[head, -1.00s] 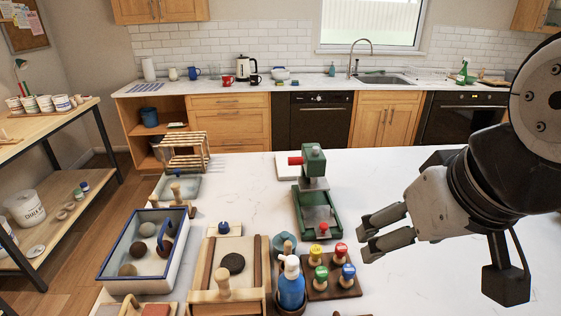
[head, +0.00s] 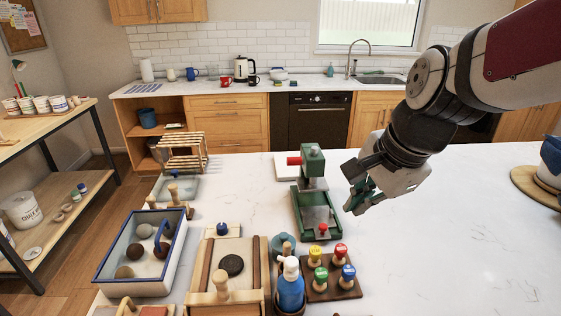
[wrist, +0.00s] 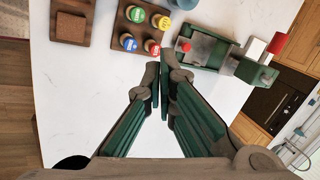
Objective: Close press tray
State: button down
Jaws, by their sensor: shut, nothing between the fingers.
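The green press (head: 314,172) with a red handle stands on the white table. Its green-rimmed tray (head: 316,226) sticks out toward the front, with a grey plate and a small red knob (head: 323,228) at the front end. In the wrist view the tray (wrist: 203,50) and its red knob (wrist: 185,46) show above the fingertips, and the press body (wrist: 257,72) is at the right. My gripper (head: 351,192) is just right of the tray and above the table, apart from it. In the wrist view my gripper (wrist: 160,68) has its fingertips together, empty.
A wooden block with several coloured stamps (head: 332,283) stands in front of the tray. A blue bottle (head: 291,286) and a wooden board with a dark disc (head: 231,265) are to its left.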

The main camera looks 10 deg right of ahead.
jog(key=w+f+m, duration=0.4)
jog(key=f+m, duration=0.1)
jog(key=f, duration=0.2)
jog(key=w+d+f+m, duration=0.1)
jog(key=w+f+m, duration=0.4)
jog(key=f+m, duration=0.1)
jog(key=w+d+f+m+g+b, duration=0.1)
jog(key=w+f+m, duration=0.4)
jog(key=f, duration=0.3)
jog(key=shift+w+f, duration=0.1)
jog(key=shift+f, duration=0.15)
jog(key=b, duration=0.2)
send_near(320, 215)
jog(key=x, duration=0.5)
jog(key=shift+f, duration=0.1)
